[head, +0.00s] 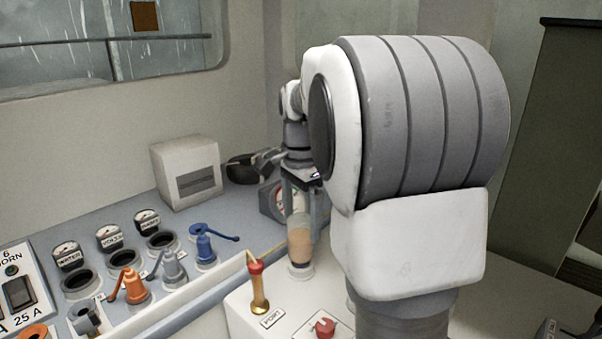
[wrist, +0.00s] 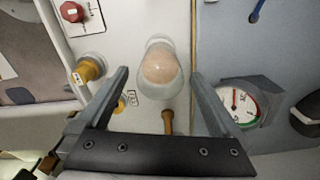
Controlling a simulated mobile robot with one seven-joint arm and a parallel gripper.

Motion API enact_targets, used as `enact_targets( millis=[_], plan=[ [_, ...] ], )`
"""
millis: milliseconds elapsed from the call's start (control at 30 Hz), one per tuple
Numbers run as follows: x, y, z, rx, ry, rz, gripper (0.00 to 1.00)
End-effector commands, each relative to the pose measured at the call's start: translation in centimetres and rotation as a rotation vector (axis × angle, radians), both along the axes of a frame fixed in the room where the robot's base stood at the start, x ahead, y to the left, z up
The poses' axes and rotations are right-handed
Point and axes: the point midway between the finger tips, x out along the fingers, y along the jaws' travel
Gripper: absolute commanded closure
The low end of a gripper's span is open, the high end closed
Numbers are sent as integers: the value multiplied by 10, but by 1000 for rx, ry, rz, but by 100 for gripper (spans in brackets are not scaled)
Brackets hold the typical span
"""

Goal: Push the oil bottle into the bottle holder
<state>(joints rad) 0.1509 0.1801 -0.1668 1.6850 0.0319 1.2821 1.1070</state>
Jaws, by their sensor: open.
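The oil bottle (head: 299,238), clear with amber-brown oil, stands upright on the white counter in the head view. It also shows in the wrist view (wrist: 160,66), seen from above between the finger lines. My gripper (head: 300,208) points down over the bottle's upper part, with a finger on either side. In the wrist view my gripper (wrist: 161,72) is open, with visible gaps between both fingers and the bottle. A pale ring shows at the bottle's foot; I cannot tell whether it is the bottle holder.
A red-and-brass lever (head: 257,288) and a red knob (head: 324,327) stand in front of the bottle. A round gauge (wrist: 240,104) is beside it. A console with several valves (head: 135,290) and a white box (head: 186,172) lie to the left.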

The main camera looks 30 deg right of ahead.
Motion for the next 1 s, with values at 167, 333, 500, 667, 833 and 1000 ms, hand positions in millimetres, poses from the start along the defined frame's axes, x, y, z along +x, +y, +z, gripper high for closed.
enact_targets(
  millis=[167,333,500,667,833,1000],
  plan=[
    [1,0,47,-1,-4,0,0],
    [1,-1,84,-1,-3,0,0],
    [1,-1,106,-1,-1,-1,0],
    [0,0,114,0,0,-1,0],
    [0,0,114,0,0,-1,0],
    [0,0,114,0,0,0,0]
  ],
)
